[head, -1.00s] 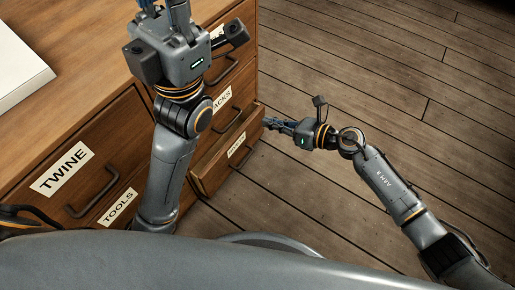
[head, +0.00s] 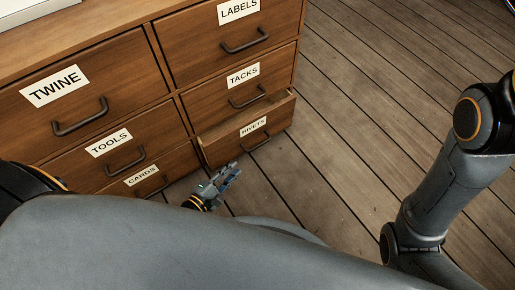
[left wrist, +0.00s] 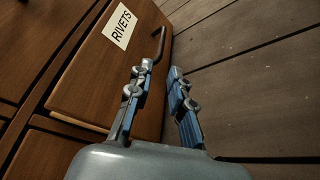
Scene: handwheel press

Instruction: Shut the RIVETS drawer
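The RIVETS drawer (head: 248,128) is the bottom right drawer of a wooden cabinet. It stands partly pulled out, and its open top shows behind the front. Its dark bar handle (left wrist: 158,46) and white label (left wrist: 122,24) also show in the left wrist view. My left gripper (head: 228,174) is low in front of the cabinet, near the lower left of the RIVETS front. In the left wrist view its two fingers are apart with nothing between them, close to the drawer front. I cannot tell if they touch it. My right gripper is out of view.
The TACKS drawer (head: 244,90) and LABELS drawer (head: 232,45) above look shut. The TWINE (head: 85,95), TOOLS (head: 120,155) and CARDS (head: 150,180) drawers on the left look shut too. Open plank floor (head: 350,130) lies right of the cabinet.

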